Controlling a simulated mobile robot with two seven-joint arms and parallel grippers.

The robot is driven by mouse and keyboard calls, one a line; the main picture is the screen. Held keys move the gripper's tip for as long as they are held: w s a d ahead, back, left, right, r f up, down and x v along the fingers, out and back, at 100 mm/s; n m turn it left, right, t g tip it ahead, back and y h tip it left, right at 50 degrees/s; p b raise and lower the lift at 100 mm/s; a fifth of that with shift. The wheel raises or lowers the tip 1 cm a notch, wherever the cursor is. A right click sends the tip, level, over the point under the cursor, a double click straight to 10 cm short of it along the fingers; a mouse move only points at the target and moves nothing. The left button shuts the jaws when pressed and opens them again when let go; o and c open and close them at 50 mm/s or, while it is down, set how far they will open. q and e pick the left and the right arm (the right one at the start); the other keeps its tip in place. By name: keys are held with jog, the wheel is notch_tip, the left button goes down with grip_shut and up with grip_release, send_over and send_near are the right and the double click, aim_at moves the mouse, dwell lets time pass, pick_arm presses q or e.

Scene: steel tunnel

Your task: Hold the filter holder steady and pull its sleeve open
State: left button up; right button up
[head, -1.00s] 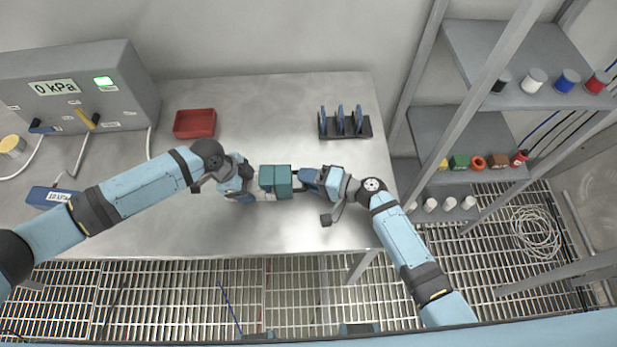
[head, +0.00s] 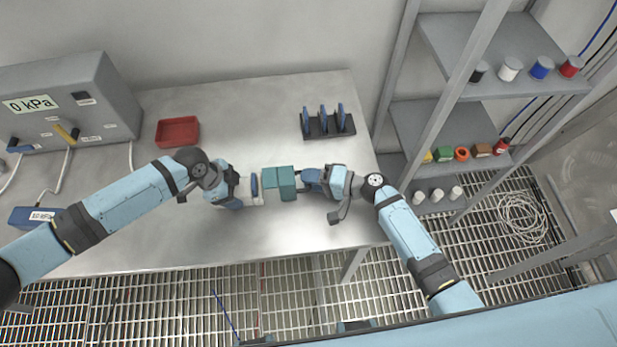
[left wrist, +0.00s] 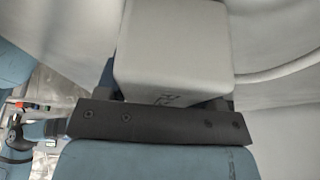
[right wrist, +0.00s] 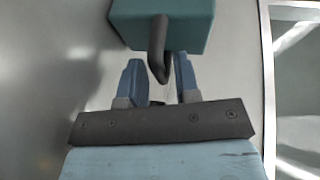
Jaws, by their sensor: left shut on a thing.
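The filter holder has a pale body (left wrist: 172,50) and a teal sleeve (head: 281,184), held over the table's front middle. My left gripper (head: 254,188) is shut on the pale body, to the left of the sleeve. The pale block fills the left wrist view between the fingers, whose tips are hidden. My right gripper (head: 306,181) is at the sleeve's right side. In the right wrist view, a dark curved handle (right wrist: 159,50) on the teal sleeve (right wrist: 175,22) reaches between its two blue fingers. The fingers stand apart, with a visible gap beside the handle.
A red tray (head: 177,132) and a black rack (head: 327,125) with blue plates stand behind on the steel table (head: 240,112). A grey pressure box (head: 66,100) reading 0 kPa is at left. A shelf (head: 445,115) with spools and small parts stands at right.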

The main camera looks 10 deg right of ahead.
jog(key=shift+o, duration=0.3)
jog(key=v, duration=1.2)
pick_arm(q)
jog(key=o, duration=1.1)
jog(key=shift+r, duration=0.1)
jog(key=v, duration=1.2)
